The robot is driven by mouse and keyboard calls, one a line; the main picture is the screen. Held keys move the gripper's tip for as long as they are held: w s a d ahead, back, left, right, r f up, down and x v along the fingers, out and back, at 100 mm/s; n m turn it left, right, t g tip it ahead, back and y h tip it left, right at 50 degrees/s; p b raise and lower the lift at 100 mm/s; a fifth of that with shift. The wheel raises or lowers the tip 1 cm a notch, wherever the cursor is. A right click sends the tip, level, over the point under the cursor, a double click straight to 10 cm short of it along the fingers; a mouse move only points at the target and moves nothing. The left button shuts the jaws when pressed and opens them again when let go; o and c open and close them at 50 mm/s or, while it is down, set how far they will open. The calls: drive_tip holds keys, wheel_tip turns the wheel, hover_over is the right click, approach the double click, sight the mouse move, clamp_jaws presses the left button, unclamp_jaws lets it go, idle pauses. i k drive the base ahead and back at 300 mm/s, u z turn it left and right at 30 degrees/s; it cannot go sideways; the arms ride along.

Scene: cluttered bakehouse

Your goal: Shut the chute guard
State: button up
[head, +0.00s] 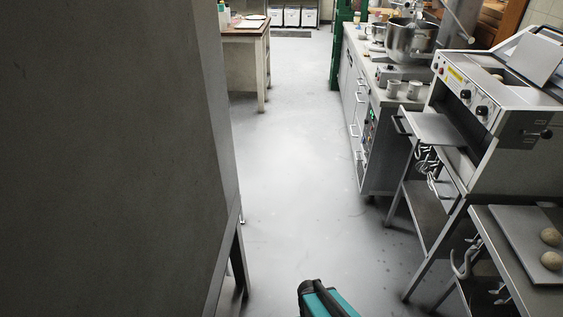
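A pale grey dough machine (468,120) with black knobs and a yellow label stands at the right on a metal stand. On its top, a flat light-grey plate (536,58), which looks like the chute guard, stands tilted up beside a dark opening (510,78). A pale round piece, perhaps dough, shows in that opening. I cannot tell how the plate is hinged. A teal and black part of my arm shows at the bottom edge, left of the machine and well apart from it. My gripper is not in view.
A tray (515,262) with dough balls lies at the lower right. A counter with a mixer bowl (410,40) and mugs runs behind the machine. A tall dark cabinet (110,160) fills the left. A wooden table (243,32) stands farther back. The floor (295,180) between is clear.

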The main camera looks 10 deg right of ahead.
sight(536, 57)
drive_tip(key=z, duration=4.65)
drive_tip(key=i, duration=0.1)
drive_tip(key=u, duration=3.05)
drive_tip(key=i, duration=0.6)
drive_tip(key=z, duration=0.1)
drive_tip(key=k, duration=0.55)
drive_tip(key=z, duration=0.05)
